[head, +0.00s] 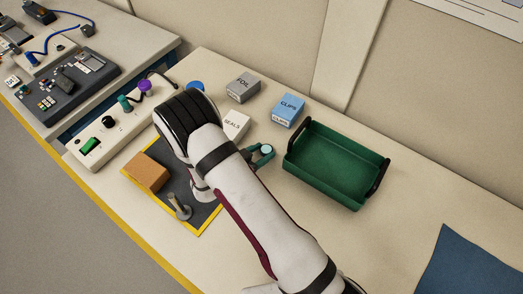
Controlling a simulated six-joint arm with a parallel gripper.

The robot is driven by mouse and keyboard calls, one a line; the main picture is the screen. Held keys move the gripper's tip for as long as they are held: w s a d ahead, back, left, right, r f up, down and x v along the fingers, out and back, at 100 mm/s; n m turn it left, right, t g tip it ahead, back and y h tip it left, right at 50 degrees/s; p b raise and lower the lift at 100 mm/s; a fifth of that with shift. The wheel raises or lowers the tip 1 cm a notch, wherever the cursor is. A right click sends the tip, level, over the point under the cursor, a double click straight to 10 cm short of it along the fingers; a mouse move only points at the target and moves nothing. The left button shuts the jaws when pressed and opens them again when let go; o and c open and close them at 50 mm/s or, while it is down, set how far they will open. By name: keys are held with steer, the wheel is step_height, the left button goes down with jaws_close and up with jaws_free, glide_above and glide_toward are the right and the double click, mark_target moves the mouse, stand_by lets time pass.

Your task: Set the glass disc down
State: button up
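A small pale round disc (266,151), which looks like the glass disc, shows just right of my arm in the head view. My gripper (262,154) has dark teal fingers around the disc's edge and appears shut on it. The arm hides part of the gripper. The disc is left of the green tray and right of the SEALS box; its height above the table is hard to tell.
A green tray (325,190) with black handles looks empty. SEALS (236,124), FOIL (243,87) and CLIPS (288,109) boxes stand behind. A dark yellow-edged mat (205,215) bears an orange-brown block (147,171) and a grey post (181,207). A blue mat (470,265) lies at right.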

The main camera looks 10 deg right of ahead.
steer(key=o, duration=0.4)
steer(key=shift+a+r, duration=0.15)
steer(key=shift+r, duration=0.15)
steer(key=v, duration=1.1)
steer(key=shift+s+a+r, duration=0.15)
steer(key=shift+s, duration=0.2)
